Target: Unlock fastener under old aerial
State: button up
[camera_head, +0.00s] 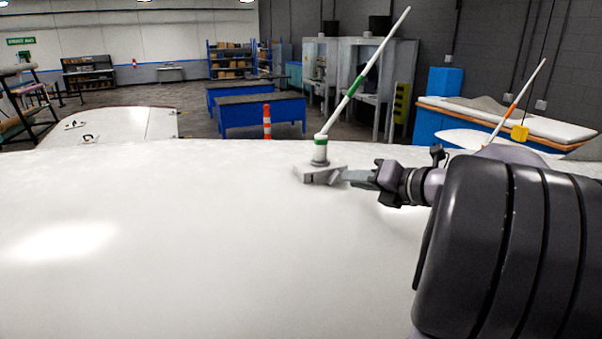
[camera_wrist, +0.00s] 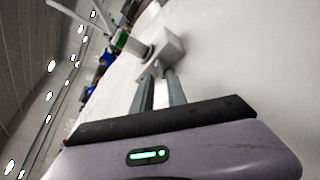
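The white aerial with a green band (camera_head: 357,86) leans to the right from a pale block-shaped base (camera_head: 310,171) on the large white surface. A small grey fastener (camera_head: 335,178) shows at the right side of the base, low down. My gripper (camera_head: 346,177) comes from the right, with its fingertips at or very near this fastener. In the wrist view my two fingers (camera_wrist: 160,73) have a narrow gap between them. Whether they clasp the fastener is too small to tell.
A second aerial with an orange band (camera_head: 514,104) stands at the right, beyond my arm. The white surface (camera_head: 180,230) is clear in front and to the left.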

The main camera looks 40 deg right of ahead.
aim_at(336, 177)
jog(key=x, duration=0.4)
jog(key=shift+w+f+p, duration=0.15)
jog(key=shift+w+p, duration=0.15)
jog(key=shift+w, duration=0.1)
jog(key=shift+s, duration=0.15)
jog(key=shift+c, duration=0.7)
grip_shut()
jog(key=shift+a+n+g+h+b, duration=0.15)
jog(key=shift+n+g+h+b, duration=0.25)
jog(key=shift+n+h+b, duration=0.5)
jog(key=shift+a+n+g+h+b, duration=0.1)
jog(key=shift+n+g+h+b, duration=0.2)
jog(key=shift+n+b, duration=0.5)
jog(key=shift+a+n+g+h+b, duration=0.1)
jog(key=shift+n+h+b, duration=0.4)
jog(key=shift+n, duration=0.5)
jog(key=shift+r, duration=0.25)
jog(key=shift+o, duration=0.7)
grip_release()
